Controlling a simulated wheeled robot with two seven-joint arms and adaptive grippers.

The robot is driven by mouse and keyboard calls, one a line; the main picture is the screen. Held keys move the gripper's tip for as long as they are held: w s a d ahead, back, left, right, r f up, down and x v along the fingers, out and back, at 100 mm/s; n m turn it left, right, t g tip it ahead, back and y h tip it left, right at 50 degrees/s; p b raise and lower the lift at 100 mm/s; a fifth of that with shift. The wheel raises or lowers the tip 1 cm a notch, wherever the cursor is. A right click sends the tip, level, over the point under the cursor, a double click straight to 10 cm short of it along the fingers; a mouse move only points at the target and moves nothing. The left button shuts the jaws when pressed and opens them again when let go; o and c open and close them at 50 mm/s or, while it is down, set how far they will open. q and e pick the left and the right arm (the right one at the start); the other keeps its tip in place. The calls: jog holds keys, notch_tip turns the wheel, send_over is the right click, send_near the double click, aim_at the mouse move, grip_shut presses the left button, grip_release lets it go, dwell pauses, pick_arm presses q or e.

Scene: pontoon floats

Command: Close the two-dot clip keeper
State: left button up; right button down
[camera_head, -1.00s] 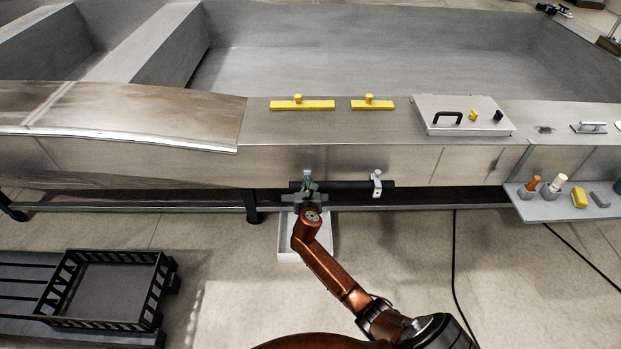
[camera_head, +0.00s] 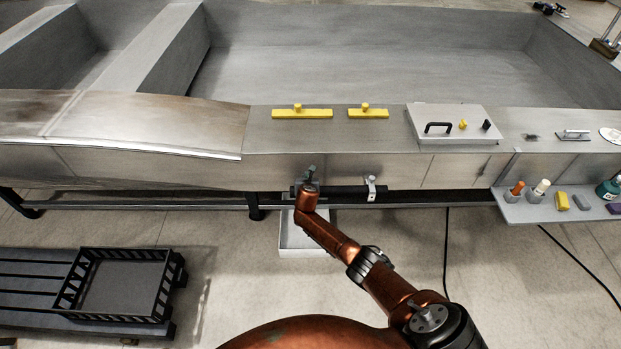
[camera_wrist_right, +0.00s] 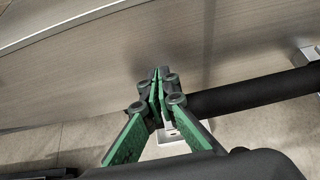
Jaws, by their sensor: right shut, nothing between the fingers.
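A black tube (camera_head: 345,191) runs along the side of the grey metal hull. A pale metal clip (camera_head: 371,189) stands on it toward the right end; part of it also shows at the right edge of the wrist view (camera_wrist_right: 309,55). My right gripper (camera_head: 309,172) is at the left end of the tube and covers the second clip there, so that keeper's state is hidden. In the wrist view its green fingers (camera_wrist_right: 158,76) are shut together with nothing between them, in front of the hull side. I cannot make out dots on either clip. My left gripper is not in view.
A white tray (camera_head: 303,251) lies on the floor below the gripper. Yellow bars (camera_head: 302,114) and a grey box lid (camera_head: 453,112) are on the hull's top. A shelf (camera_head: 530,212) with small items is at right, and a black crate (camera_head: 123,250) at lower left.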

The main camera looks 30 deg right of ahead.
aim_at(307, 169)
jog(key=x, duration=0.1)
jog(key=b+x, duration=0.1)
jog(key=shift+w+d+r, duration=0.1)
jog(key=shift+w+d, duration=0.05)
jog(key=shift+w, duration=0.2)
jog(key=shift+b+x, duration=1.25)
jog(key=shift+x, duration=0.4)
